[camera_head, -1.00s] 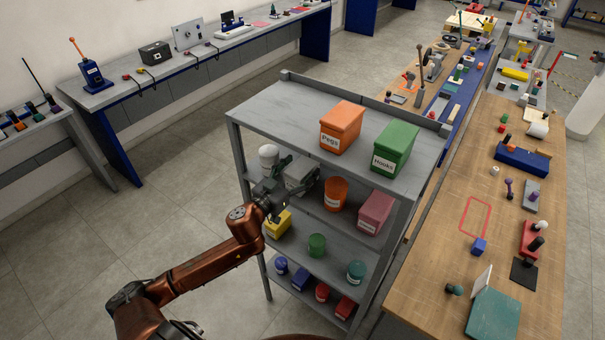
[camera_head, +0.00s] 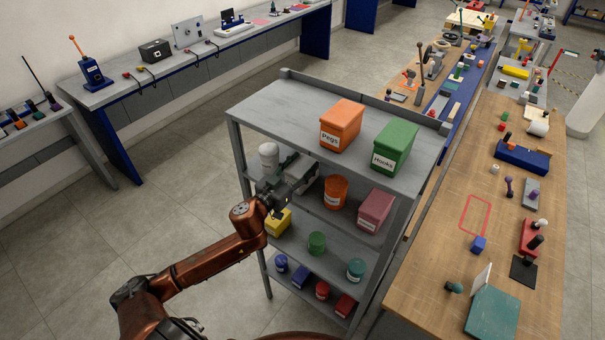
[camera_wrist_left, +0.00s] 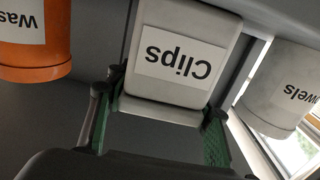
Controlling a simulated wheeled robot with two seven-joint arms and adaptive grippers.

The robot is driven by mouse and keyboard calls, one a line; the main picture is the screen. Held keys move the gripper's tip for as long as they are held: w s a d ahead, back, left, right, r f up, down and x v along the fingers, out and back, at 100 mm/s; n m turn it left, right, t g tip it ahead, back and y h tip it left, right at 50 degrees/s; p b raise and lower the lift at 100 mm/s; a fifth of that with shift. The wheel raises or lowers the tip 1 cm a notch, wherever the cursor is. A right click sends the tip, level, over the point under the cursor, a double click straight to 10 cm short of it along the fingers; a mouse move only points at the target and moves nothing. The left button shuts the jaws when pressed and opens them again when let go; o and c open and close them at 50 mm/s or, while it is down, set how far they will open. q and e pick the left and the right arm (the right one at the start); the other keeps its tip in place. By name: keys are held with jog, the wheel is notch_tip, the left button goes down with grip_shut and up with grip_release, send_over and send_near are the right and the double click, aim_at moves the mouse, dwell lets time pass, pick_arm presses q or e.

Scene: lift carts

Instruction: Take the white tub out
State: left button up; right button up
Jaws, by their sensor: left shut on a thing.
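The white tub with the "Clips" label (camera_wrist_left: 180,58) is a pale box on the upper inner shelf of the grey cart. In the head view the tub (camera_head: 304,168) is partly hidden by my left gripper (camera_head: 296,180). In the left wrist view the fingers of my left gripper (camera_wrist_left: 160,108) lie on both sides of the tub's lower part, and the label appears upside down. The gripper is shut on this tub. My right gripper is not in view.
A white round container (camera_head: 268,157) stands left of the tub, an orange round one (camera_head: 336,192) right of it, with a pink bin (camera_head: 375,210) beyond. The cart's top board (camera_head: 270,108) overhangs them. A yellow bin (camera_head: 279,222) is below. Floor left of the cart is clear.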

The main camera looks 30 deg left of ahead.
pick_arm(q)
jog(key=shift+c, duration=1.4)
